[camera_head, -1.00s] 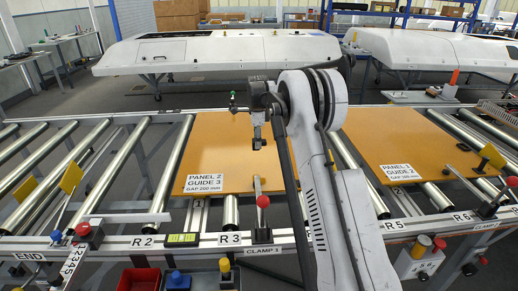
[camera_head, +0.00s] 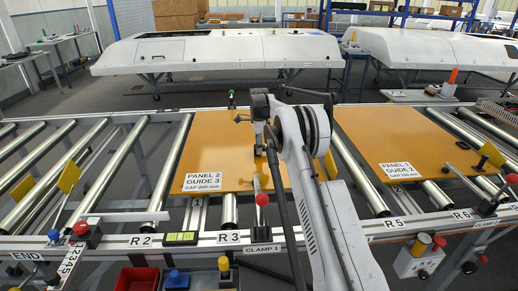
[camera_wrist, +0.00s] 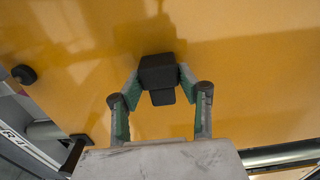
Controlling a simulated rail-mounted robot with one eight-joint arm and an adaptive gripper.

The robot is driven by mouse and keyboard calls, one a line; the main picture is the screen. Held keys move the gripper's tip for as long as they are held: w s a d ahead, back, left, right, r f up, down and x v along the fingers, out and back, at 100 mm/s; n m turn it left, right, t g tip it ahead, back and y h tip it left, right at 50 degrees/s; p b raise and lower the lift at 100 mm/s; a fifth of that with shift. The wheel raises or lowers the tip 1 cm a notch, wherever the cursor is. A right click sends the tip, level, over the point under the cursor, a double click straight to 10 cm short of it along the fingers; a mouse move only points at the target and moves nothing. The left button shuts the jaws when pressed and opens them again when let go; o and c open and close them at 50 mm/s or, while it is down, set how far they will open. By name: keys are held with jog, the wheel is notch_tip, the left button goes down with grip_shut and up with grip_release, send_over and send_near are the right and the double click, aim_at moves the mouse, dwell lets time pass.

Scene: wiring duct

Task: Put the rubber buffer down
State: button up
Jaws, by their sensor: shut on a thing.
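The rubber buffer (camera_wrist: 160,70) is a black block between the fingertips of my gripper (camera_wrist: 161,84) in the wrist view. The gripper is shut on it, with a green-edged finger on each side. The buffer is over the orange panel; whether it touches the surface I cannot tell. In the head view my gripper (camera_head: 259,150) is small and low over Panel 2 (camera_head: 215,152), near its right part, and the buffer is hard to make out there.
Clamp 1 with its red knob (camera_head: 262,199) stands at the panel's front edge, close to my arm. Panel 1 (camera_head: 400,145) lies to the right. Bare rollers (camera_head: 120,165) are on the left. The panel's left part is clear except for its label.

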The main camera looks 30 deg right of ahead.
jog(key=shift+f, duration=0.2)
jog(key=o, duration=1)
jog(key=shift+o, duration=0.2)
jog(key=shift+r, duration=0.1)
